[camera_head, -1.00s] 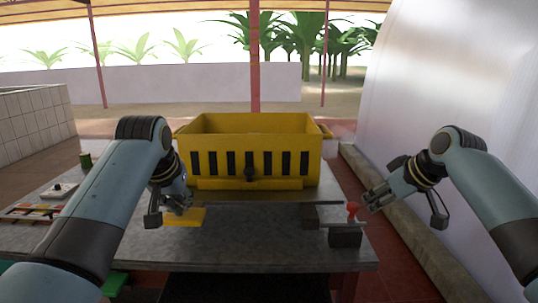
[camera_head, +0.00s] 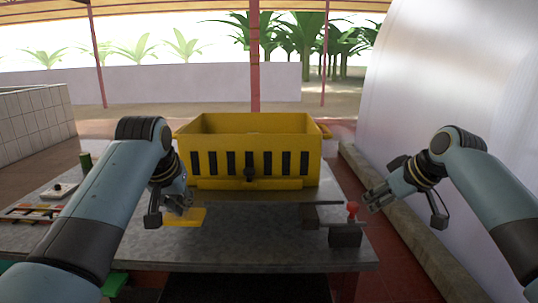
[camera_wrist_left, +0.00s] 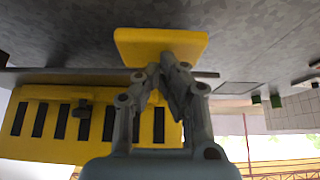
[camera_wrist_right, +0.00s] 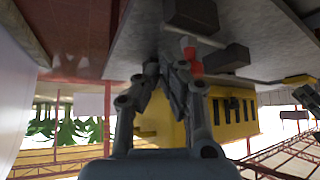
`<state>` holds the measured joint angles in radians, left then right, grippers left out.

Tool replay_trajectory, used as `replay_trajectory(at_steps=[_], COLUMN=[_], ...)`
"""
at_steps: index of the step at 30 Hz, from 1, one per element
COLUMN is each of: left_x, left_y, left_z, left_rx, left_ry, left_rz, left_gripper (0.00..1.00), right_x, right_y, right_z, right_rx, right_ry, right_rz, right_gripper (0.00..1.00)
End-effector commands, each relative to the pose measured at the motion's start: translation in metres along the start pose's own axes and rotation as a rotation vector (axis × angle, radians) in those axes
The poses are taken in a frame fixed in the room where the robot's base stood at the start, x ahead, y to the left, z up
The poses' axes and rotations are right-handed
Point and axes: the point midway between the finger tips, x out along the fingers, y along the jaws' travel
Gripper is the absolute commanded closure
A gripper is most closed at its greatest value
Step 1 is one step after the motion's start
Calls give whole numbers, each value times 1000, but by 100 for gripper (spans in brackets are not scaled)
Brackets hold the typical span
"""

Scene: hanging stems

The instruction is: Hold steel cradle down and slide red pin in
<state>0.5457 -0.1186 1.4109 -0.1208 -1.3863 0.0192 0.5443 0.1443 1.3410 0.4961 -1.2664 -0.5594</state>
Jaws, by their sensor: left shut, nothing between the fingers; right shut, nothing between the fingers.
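The steel cradle appears as a thin grey bar (camera_head: 328,203) in front of the yellow crate; its edge also shows in the left wrist view (camera_wrist_left: 205,73). A flat yellow pad (camera_head: 188,219) lies at its left end. My left gripper (camera_head: 186,209) is shut and empty at the pad, its tips overlapping it in the left wrist view (camera_wrist_left: 163,66); contact cannot be told. The red pin (camera_head: 352,207) stands at a dark block (camera_head: 345,238) near the table's right edge. My right gripper (camera_head: 368,204) is shut and empty just right of the pin, apart from it.
A yellow crate (camera_head: 250,125) with dark slots stands behind the cradle. A second dark block (camera_head: 311,216) sits left of the pin. A green cylinder (camera_head: 86,160) and a small white box (camera_head: 59,190) are at left. The grey tabletop (camera_head: 240,250) is clear in front.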

Motion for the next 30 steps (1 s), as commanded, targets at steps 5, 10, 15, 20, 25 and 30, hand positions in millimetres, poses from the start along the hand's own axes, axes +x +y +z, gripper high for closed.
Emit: replay_trajectory(at_steps=[5, 10, 15, 20, 25, 30], left_x=[1, 3, 9, 15, 21, 26], left_y=[0, 0, 0, 0, 0, 1], left_z=[2, 4, 7, 10, 14, 17], left_rx=[0, 0, 0, 0, 0, 0], left_ry=[-5, -6, -6, -5, -5, -4], left_rz=[0, 0, 0, 1, 1, 2], left_gripper=[100, 100, 100, 100, 100, 100], right_x=[0, 0, 0, 0, 0, 0], right_y=[0, 0, 0, 0, 0, 0], right_z=[0, 0, 0, 0, 0, 0], right_rx=[0, 0, 0, 0, 0, 0], right_ry=[0, 0, 0, 0, 0, 0], right_rz=[0, 0, 0, 0, 0, 0], right_gripper=[100, 100, 100, 100, 100, 100])
